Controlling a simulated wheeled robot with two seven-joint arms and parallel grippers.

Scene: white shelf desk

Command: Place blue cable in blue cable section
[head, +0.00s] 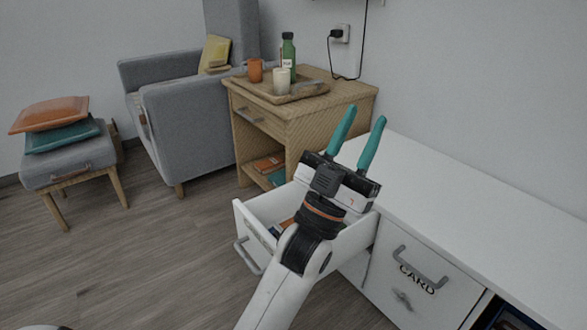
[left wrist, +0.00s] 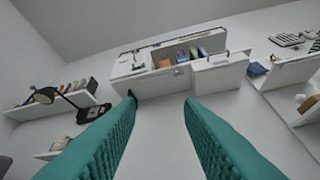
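My left gripper (head: 366,114) is raised above an open white drawer in the head view. Its two teal fingers stand apart with nothing between them. The fingers also frame the left wrist view (left wrist: 158,98), again with a gap between them. I cannot make out a blue cable or a section marked for it. The open drawer (head: 349,241) holds some items, mostly hidden by my arm. My right gripper is not in view.
A wooden side table (head: 303,128) with a tray, bottle and cups stands behind. A grey armchair (head: 205,130) and a stool (head: 85,173) with cushions stand left.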

